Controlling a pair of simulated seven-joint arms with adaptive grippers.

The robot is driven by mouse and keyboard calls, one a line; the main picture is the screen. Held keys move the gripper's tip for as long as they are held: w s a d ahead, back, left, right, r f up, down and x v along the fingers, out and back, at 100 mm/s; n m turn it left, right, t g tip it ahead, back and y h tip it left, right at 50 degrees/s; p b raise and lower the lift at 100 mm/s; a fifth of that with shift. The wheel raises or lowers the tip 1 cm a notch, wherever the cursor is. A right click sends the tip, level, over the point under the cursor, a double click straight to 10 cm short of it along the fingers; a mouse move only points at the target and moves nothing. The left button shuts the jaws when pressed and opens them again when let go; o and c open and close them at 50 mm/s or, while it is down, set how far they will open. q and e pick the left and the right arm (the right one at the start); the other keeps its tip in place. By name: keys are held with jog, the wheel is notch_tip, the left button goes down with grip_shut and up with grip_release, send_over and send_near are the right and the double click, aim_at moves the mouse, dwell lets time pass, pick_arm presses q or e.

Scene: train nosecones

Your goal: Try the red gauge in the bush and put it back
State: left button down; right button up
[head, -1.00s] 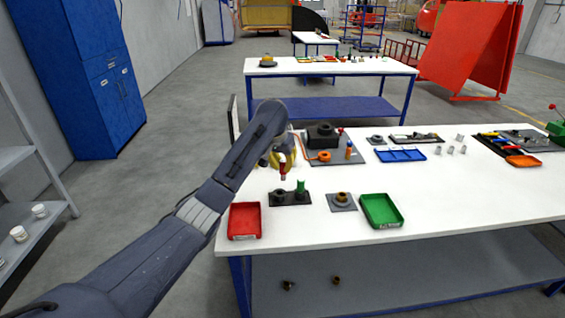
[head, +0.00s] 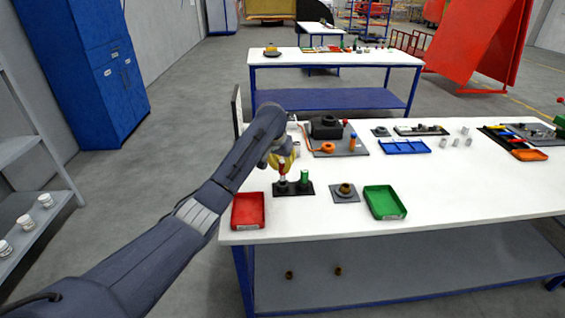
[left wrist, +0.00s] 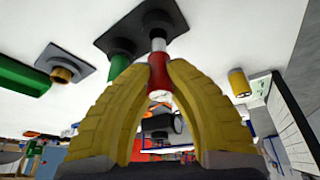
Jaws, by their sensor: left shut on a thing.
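My left gripper (head: 283,167) is shut on the red gauge (head: 282,169) and holds it upright at the left seat of the black holder (head: 293,189). In the left wrist view the yellow fingers close around the red gauge (left wrist: 158,75), and its silver end points at the holder (left wrist: 111,38). I cannot tell how far that end is in the seat. The green gauge (head: 299,174) stands in the right seat. The brass bush (head: 345,188) sits on a grey plate to the right, with nothing in it. My right gripper is out of view.
A red tray (head: 248,212) lies left of the holder and a green tray (head: 385,203) right of the bush plate. Behind are a black fixture (head: 326,127) on a grey mat and a blue tray (head: 404,147). The white table's front right is clear.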

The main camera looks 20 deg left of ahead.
aim_at(282, 173)
pick_arm(q)
jog(key=shift+f, duration=1.9)
jog(key=c, duration=1.3)
grip_release()
jog(key=v, duration=1.2)
